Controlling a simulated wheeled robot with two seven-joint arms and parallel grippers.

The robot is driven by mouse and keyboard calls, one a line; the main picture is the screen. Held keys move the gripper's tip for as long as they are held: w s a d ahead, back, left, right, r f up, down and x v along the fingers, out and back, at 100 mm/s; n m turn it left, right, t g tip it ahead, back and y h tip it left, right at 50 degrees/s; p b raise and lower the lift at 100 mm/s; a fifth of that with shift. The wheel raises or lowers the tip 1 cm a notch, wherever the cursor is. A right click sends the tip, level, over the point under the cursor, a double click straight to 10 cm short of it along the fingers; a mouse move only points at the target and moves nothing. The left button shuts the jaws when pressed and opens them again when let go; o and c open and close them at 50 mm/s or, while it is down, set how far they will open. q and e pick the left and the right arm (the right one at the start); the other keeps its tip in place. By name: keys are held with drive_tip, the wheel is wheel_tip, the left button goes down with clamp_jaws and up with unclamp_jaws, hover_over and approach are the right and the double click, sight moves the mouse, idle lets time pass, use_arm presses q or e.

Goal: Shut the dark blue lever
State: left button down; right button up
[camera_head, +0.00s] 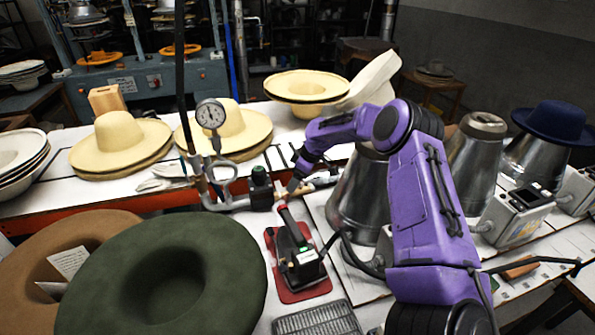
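A metal pipe assembly (228,203) with a round pressure gauge (211,114) stands at the middle of the table. A dark green-black knob (260,177) sits on its valve, and a brass fitting (281,195) runs to the right of it. I cannot clearly make out a dark blue lever; it may be hidden by my gripper or too small. My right gripper (294,185) is at the end of the purple arm, pointing down at the brass fitting. Its fingers are too small to tell whether they are open, shut or touching anything. My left gripper is out of view.
A black iron (298,258) stands on a red pad (302,293) just in front of the valve. Large green (200,245) and brown (35,250) hats fill the front left. Metal hat forms (360,190) stand at right, and cream hats (118,137) lie behind.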

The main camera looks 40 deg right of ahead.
drive_tip(key=b+v, duration=0.1)
drive_tip(key=v, duration=0.9)
drive_tip(key=shift+r, duration=0.2)
